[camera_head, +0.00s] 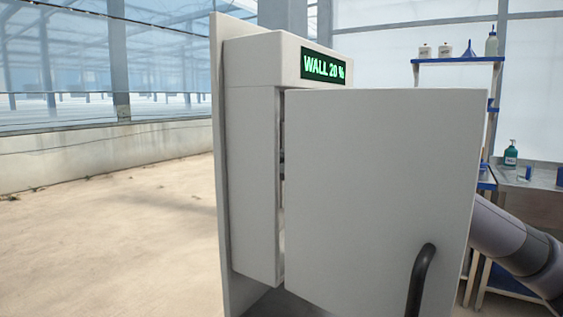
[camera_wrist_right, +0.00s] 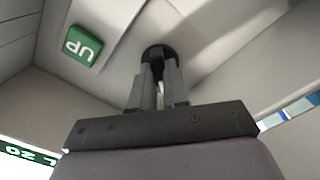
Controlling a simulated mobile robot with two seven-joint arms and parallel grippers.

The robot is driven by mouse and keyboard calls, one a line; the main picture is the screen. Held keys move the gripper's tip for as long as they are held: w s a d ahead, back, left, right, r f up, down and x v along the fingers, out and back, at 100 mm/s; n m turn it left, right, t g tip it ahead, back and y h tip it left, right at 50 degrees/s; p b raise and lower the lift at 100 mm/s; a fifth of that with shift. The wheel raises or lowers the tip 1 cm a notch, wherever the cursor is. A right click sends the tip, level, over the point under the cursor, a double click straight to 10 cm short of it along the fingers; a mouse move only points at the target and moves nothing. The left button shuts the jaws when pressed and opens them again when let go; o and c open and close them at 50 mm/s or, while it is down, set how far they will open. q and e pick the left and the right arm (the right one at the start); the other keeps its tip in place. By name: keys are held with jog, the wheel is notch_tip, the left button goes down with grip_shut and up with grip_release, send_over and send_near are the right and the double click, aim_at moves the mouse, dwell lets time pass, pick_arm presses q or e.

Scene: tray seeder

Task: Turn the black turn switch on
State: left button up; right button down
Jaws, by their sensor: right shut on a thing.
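In the right wrist view my right gripper (camera_wrist_right: 158,82) is shut on the black turn switch (camera_wrist_right: 156,52). The switch is a dark round knob on a light panel, and the fingers cover its lower part. A green label reading "UP" (camera_wrist_right: 82,46) sits on the panel to the left of the switch. In the head view the cabinet's open door (camera_head: 385,180) hides the switch and my right gripper. Only part of my right arm shows there, passing behind the door from the right. My left gripper is in neither view.
A shelf (camera_head: 455,60) with bottles and a bench with a green bottle (camera_head: 511,154) stand at right. The floor at left is clear.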

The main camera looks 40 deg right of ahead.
jog(key=shift+m+p, duration=0.9)
jog(key=shift+m, duration=4.1)
jog(key=c, duration=1.1)
grip_release()
jog(key=shift+b+v, duration=2.85)
jog(key=shift+v, duration=0.7)
